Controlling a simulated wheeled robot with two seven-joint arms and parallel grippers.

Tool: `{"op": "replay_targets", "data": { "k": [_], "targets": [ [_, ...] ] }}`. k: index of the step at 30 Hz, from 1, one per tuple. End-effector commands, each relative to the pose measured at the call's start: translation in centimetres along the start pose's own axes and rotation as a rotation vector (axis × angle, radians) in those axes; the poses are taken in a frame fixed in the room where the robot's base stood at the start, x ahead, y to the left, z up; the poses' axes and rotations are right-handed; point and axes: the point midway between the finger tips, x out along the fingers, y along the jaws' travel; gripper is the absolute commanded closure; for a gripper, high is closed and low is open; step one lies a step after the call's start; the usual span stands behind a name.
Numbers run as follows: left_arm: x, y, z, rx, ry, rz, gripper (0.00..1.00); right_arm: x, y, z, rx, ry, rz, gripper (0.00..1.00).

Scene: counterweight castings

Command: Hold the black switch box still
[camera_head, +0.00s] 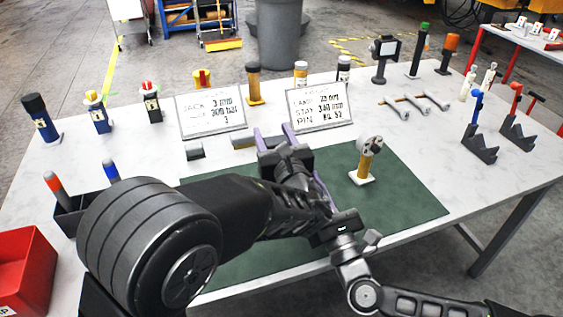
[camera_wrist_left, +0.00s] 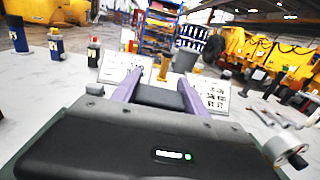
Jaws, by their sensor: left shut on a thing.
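The black switch box (camera_wrist_left: 160,97) is a dark block between the two purple fingers of my left gripper (camera_wrist_left: 158,92) in the left wrist view. The fingers lie along its sides. In the head view my left gripper (camera_head: 276,137) reaches over the back edge of the green mat, and its own body and arm hide most of the box. My right arm comes in from the lower right. A purple strip that appears to be part of my right gripper (camera_head: 324,190) shows beside my left forearm; its tips and any hold are hidden.
A tan-handled tool with a grey head (camera_head: 366,160) stands on the green mat (camera_head: 415,200), right of my left gripper. Two lettered signs (camera_head: 211,110) (camera_head: 320,106) stand behind. Small dark blocks (camera_head: 194,151) lie left. A red bin (camera_head: 25,270) is at the lower left.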

Motion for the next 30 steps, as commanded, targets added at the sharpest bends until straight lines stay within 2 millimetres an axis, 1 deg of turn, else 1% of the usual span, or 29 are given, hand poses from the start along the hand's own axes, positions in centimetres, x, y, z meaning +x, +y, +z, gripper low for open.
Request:
{"op": "replay_targets", "data": {
  "k": [1, 2, 3, 9, 12, 19, 22, 26, 30],
  "targets": [
    [-0.2, -0.2, -0.5, 0.001, 0.01, -0.007, 1.0, 0.0, 0.0, -0.1, 0.0, 0.0, 0.0, 1.0],
    [-0.2, -0.2, -0.5, 0.001, 0.01, -0.007, 1.0, 0.0, 0.0, -0.1, 0.0, 0.0, 0.0, 1.0],
    [-0.2, -0.2, -0.5, 0.001, 0.009, -0.006, 0.46, 0.0, 0.0, -0.1, 0.0, 0.0, -0.001, 1.0],
    [-0.1, -0.1, -0.3, 0.001, 0.005, -0.003, 0.3, 0.0, 0.0, -0.1, 0.0, 0.0, -0.001, 1.0],
    [-0.1, -0.1, -0.2, 0.001, 0.004, -0.002, 0.24, 0.0, 0.0, 0.0, 0.0, 0.0, -0.001, 1.0],
    [-0.1, 0.0, -0.1, 0.001, 0.002, 0.0, 0.24, 0.0, 0.0, 0.0, 0.0, 0.0, -0.001, 1.0],
    [-0.4, 0.0, -0.1, 0.001, 0.002, -0.001, 0.24, 0.0, 0.0, 0.0, 0.0, 0.0, -0.001, 1.0],
    [-1.7, -0.1, -0.1, 0.001, 0.002, -0.003, 0.24, 0.0, 0.0, 0.0, 0.0, 0.0, -0.001, 1.0],
    [-4.1, -0.1, -0.1, 0.001, 0.003, -0.004, 0.24, 0.0, 0.0, 0.0, 0.0, 0.0, -0.001, 1.0]
  ]
}}
